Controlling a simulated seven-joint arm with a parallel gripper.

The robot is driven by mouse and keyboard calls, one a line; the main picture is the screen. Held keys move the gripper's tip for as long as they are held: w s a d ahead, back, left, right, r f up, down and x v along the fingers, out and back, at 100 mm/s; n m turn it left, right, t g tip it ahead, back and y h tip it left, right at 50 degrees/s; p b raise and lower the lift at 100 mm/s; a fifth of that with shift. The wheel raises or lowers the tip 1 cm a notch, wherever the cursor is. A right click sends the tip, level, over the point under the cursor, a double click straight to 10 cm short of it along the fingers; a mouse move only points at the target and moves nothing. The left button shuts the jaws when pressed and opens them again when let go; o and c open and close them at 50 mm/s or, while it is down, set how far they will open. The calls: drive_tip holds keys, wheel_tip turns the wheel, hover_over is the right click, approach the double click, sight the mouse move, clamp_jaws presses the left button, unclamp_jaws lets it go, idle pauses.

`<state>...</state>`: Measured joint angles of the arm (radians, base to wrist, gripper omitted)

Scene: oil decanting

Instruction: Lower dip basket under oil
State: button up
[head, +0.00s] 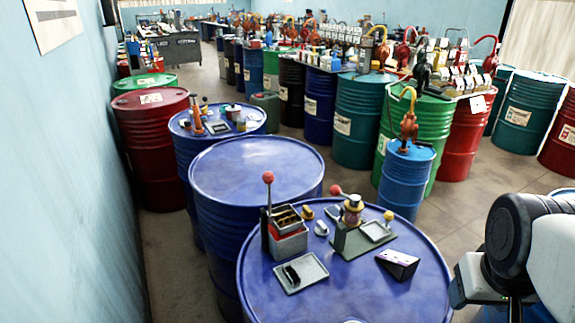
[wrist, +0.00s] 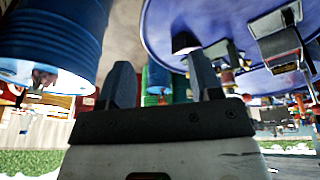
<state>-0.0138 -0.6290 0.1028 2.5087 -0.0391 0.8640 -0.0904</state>
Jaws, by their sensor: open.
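The dip station stands on the near blue drum in the head view. It has a dark upright with a red ball knob (head: 268,178) on a rod. Beside it, a dark compartmented basket (head: 287,217) sits at the top of a grey tank (head: 290,243), with a red band showing below the basket. I cannot tell the oil level. My gripper (wrist: 162,80) is open and empty in the wrist view, its two dark fingers well apart. It touches nothing there. In the head view my arm is at the right edge, away from the station, and the fingers are not clearly visible.
The near drum top (head: 340,290) also carries a grey tray with a black piece (head: 300,273), a brass-topped device with a red-knobbed lever (head: 352,208) and a dark wedge-shaped box (head: 398,263). An empty blue drum top (head: 255,165) lies behind. A smaller drum with a pump (head: 405,165) stands right.

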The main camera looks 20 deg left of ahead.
sight(272, 180)
drive_tip(key=w+a+n+t+y, duration=0.2)
drive_tip(key=w+a+n+t, duration=0.2)
drive_tip(key=w+a+n, duration=0.45)
drive_tip(key=w+a+n+t+y, duration=0.1)
drive_tip(key=w+a+n+t, duration=0.4)
drive_tip(key=w+n, duration=0.65)
drive_tip(key=a+n+y, duration=0.4)
drive_tip(key=a+n, duration=0.4)
drive_tip(key=a+n+g+y, duration=0.1)
drive_tip(key=a+n+y, duration=0.3)
drive_tip(key=a+n, duration=0.3)
drive_tip(key=a+f+n+g+y, duration=0.1)
drive_tip(key=a+n+y, duration=0.3)
drive_tip(key=a+n, duration=0.4)
drive_tip(key=shift+a+n, duration=0.3)
drive_tip(key=shift+a, duration=0.05)
drive_tip(key=x, duration=0.7)
drive_tip(key=shift+a, duration=0.4)
drive_tip(key=shift+w+f, duration=0.1)
drive_tip(key=shift+w, duration=0.05)
